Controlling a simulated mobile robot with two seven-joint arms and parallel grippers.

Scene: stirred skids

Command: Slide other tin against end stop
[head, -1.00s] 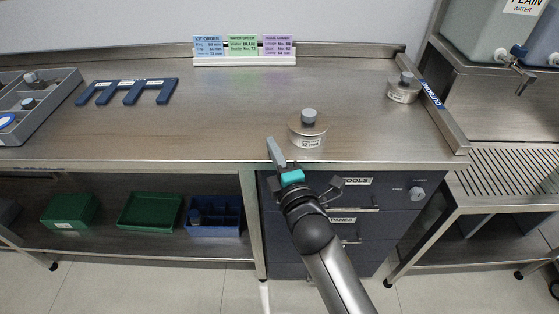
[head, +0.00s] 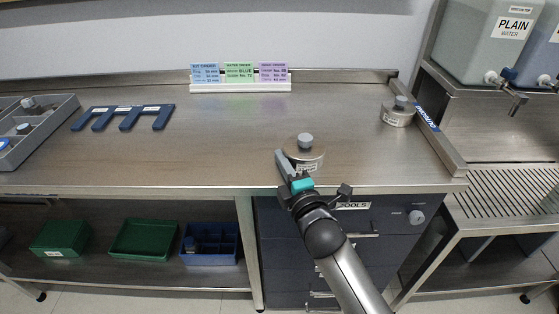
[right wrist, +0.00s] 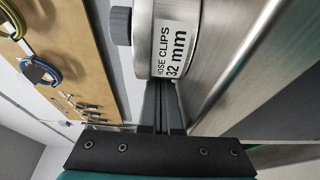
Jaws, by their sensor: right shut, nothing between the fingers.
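A round metal tin with a grey knob (head: 311,156) stands upright on the bench near the front edge. In the right wrist view the tin (right wrist: 150,40) carries a label reading "HOSE CLIPS 32 mm". A second similar tin (head: 396,118) stands at the right, close beside the end stop (head: 432,126), a raised metal strip with a blue label. My right gripper (head: 281,156) is shut and empty at the near left side of the first tin. Its fingers (right wrist: 163,88) reach the tin's side; I cannot tell if they touch. My left gripper is not in view.
Bare bench top (head: 350,135) lies between the two tins. A blue comb-shaped piece (head: 122,110) and a grey tray (head: 40,140) lie at the left. A card holder (head: 240,88) stands at the back. Water containers (head: 480,50) stand off to the right.

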